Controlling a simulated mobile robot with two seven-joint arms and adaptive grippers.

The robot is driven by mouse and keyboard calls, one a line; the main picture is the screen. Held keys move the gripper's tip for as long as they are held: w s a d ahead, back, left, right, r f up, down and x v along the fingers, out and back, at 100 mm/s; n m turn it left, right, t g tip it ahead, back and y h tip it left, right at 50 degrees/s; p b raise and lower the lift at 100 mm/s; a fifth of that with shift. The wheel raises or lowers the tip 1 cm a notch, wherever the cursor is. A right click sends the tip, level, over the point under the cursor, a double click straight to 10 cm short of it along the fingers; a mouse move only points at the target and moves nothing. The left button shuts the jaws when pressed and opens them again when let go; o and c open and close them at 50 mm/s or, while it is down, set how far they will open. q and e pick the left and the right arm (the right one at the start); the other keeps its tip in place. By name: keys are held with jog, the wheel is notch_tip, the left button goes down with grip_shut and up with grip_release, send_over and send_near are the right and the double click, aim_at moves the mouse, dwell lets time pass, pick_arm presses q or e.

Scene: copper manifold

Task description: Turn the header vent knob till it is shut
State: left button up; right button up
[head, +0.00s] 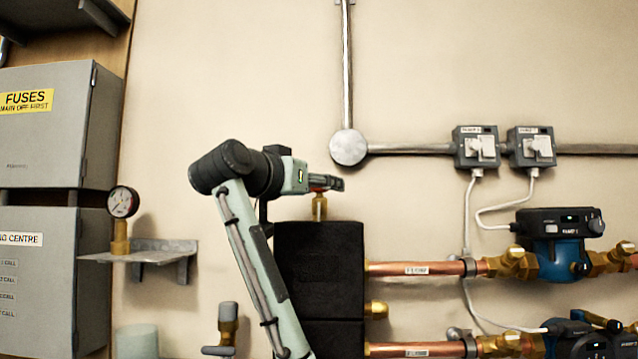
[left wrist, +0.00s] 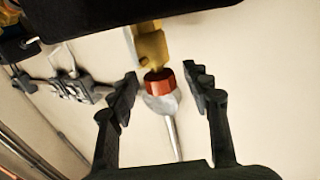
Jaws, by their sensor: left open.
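The header vent is a brass fitting (head: 319,208) standing on top of the black insulated header (head: 318,265). Its red knob (left wrist: 159,82) shows at the end of the brass body (left wrist: 150,48) in the left wrist view. My left gripper (head: 326,183) is at the height of the knob in the head view. In the left wrist view the left gripper (left wrist: 164,84) is open, with one dark finger on each side of the knob and a visible gap to both. The knob is mostly hidden by the gripper in the head view. My right gripper is not in view.
A round conduit box (head: 348,148) is on the wall behind the gripper. Switch boxes (head: 476,148), copper pipes (head: 420,269) and a blue pump (head: 560,258) are to the right. A gauge (head: 123,202) and shelf (head: 150,253) are left. The wall above is mostly clear.

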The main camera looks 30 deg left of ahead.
pick_arm(q)
jog(key=shift+w, duration=0.2)
jog(key=shift+c, duration=0.6)
grip_shut()
